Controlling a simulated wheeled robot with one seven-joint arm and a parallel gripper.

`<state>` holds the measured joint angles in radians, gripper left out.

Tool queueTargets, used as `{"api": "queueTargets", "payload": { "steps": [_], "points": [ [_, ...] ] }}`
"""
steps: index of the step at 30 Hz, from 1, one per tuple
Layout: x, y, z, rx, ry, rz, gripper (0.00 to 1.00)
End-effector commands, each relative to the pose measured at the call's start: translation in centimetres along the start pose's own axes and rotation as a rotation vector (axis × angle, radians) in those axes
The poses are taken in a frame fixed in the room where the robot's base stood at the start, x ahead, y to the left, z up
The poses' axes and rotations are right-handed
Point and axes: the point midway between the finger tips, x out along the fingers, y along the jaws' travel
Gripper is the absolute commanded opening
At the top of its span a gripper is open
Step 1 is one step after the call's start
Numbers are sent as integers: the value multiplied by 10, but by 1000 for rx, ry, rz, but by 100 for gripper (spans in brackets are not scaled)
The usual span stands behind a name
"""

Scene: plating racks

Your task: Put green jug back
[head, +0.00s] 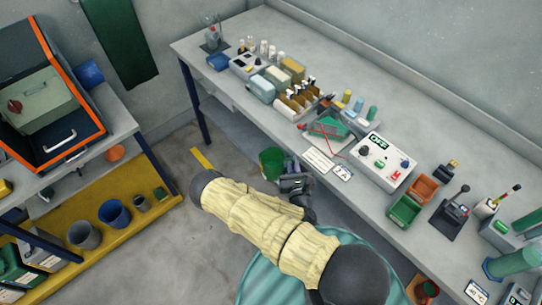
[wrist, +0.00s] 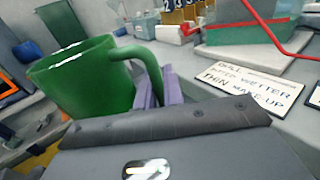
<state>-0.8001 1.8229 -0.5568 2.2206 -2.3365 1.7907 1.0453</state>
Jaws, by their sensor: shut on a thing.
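The green jug (head: 271,162) hangs off the floor in front of the long grey bench. My gripper (head: 288,176) is shut on the jug's handle, to the right of the jug's body. In the wrist view the green jug (wrist: 85,80) looks upright or slightly tilted, with its open rim showing. The purple fingers of my gripper (wrist: 152,88) close around the handle. The inside of the jug is mostly hidden.
A yellow lower shelf (head: 120,243) at left holds a grey jug (head: 84,235), a blue jug (head: 114,214) and smaller vessels. The long bench (head: 225,80) carries bottles, a control box (head: 383,163) and trays. Floor (head: 180,150) is clear between shelf and bench.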

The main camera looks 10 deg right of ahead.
Motion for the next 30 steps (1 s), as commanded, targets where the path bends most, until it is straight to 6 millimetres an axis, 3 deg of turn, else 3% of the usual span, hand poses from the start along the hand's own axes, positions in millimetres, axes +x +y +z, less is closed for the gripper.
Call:
{"api": "queueTargets", "payload": {
  "steps": [5, 30],
  "points": [
    [0, 1, -24, 0, -1, 4, 0],
    [0, 0, -203, 0, -1, 7, 0]
  ]
}}
